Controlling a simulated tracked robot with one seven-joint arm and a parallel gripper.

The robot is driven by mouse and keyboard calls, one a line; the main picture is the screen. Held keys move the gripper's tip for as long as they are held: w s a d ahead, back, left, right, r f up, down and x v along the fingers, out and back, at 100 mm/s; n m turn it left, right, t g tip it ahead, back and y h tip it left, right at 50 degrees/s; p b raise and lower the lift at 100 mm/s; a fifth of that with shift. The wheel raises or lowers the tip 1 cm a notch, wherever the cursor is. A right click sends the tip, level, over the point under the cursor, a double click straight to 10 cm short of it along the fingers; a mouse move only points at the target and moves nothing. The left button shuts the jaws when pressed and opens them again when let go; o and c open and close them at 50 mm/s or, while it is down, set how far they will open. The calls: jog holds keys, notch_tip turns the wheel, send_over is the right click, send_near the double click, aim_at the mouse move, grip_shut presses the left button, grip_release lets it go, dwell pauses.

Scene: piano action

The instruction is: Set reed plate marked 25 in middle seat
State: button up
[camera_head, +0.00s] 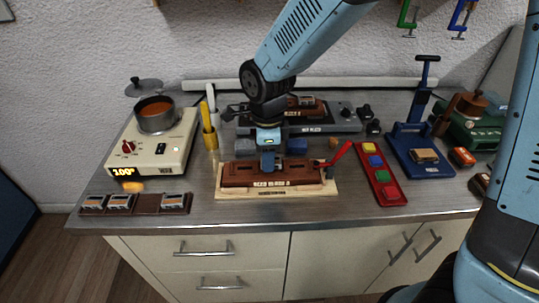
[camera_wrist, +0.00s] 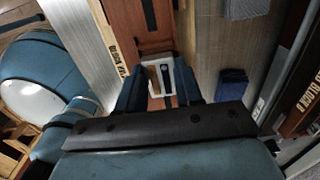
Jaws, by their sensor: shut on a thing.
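My gripper (camera_head: 268,168) is shut on a reed plate, a small pale metal plate that shows between the fingers in the wrist view (camera_wrist: 165,78). Its number cannot be read. The gripper is low over the middle of the brown reed block (camera_head: 235,177) at the front; the block also shows in the wrist view (camera_wrist: 132,20), with a dark slot. The fingers hide the middle seat in the head view. I cannot tell whether the plate touches the block. Other plates (camera_head: 93,201), (camera_head: 121,201), (camera_head: 173,201) sit in a dark rack (camera_head: 147,209) at the left, with a gap between them.
A red lever (camera_head: 341,154) stands at the block's right end. A red tray with coloured blocks (camera_head: 391,193) and a blue press (camera_head: 412,140) are further right. A hot plate (camera_head: 150,145) with a pot (camera_head: 155,118) is at the left. A second block (camera_head: 308,104) lies behind.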

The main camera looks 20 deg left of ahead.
jog(key=shift+f, duration=0.3)
jog(key=o, duration=1.1)
jog(key=shift+r, duration=0.1)
